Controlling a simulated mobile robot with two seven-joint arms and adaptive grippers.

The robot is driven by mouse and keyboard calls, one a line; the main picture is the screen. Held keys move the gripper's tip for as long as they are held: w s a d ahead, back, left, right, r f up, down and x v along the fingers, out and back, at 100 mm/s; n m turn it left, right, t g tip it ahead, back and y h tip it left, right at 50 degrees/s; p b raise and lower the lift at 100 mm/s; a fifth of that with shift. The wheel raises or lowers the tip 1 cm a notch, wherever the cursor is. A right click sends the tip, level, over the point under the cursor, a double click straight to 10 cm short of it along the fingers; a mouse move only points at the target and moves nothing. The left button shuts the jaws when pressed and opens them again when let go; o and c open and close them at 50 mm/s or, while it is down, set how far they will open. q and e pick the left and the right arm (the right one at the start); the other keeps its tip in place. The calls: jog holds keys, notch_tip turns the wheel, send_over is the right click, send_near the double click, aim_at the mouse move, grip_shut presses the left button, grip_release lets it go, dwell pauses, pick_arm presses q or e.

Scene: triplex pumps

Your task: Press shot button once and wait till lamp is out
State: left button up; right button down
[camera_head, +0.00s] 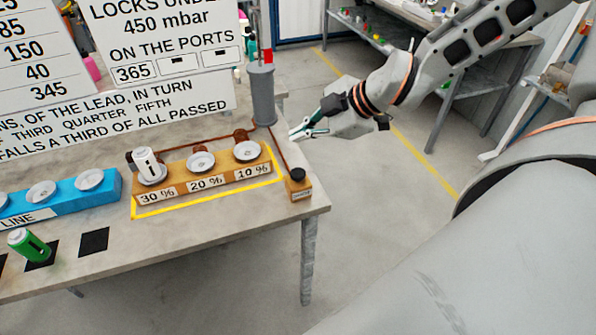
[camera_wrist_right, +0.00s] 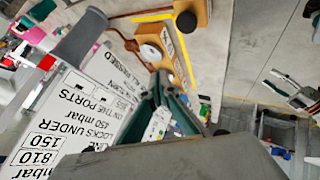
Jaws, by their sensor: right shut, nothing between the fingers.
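The shot button appears to be the black round cap (camera_head: 298,175) on a small brown box at the table's right front corner; its label is too small to read. It also shows in the right wrist view as a dark cap (camera_wrist_right: 186,22). A red-and-white lamp section (camera_head: 266,52) tops a grey cylinder (camera_head: 263,95) behind the box; I cannot tell whether it is lit. My right gripper (camera_head: 300,132) is shut and empty, beyond the table's right edge, above and behind the button, apart from it. Its dark green fingers show in the wrist view (camera_wrist_right: 157,95). My left gripper is not in view.
A brown block (camera_head: 215,182) marked 30 %, 20 % and 10 % stands left of the button, with a white canister (camera_head: 146,162) on the 30 % dish. A green canister (camera_head: 28,244) and blue block (camera_head: 95,203) are farther left. Open floor (camera_head: 375,190) lies right of the table.

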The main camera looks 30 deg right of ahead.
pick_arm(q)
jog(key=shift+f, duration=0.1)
pick_arm(e)
jog(key=shift+f, duration=0.1)
jog(key=b, duration=0.3)
send_over(300, 174)
notch_tip(300, 174, down, 4)
jog(key=shift+f, duration=0.1)
notch_tip(300, 174, down, 4)
jog(key=b, duration=0.3)
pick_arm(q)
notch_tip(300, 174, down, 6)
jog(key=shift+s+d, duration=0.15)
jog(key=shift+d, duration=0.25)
pick_arm(e)
jog(key=shift+f, duration=0.2)
pick_arm(q)
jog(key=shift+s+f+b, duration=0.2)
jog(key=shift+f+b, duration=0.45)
jog(key=shift+b, duration=0.05)
pick_arm(e)
jog(key=shift+f, duration=0.4)
jog(key=shift+f, duration=0.15)
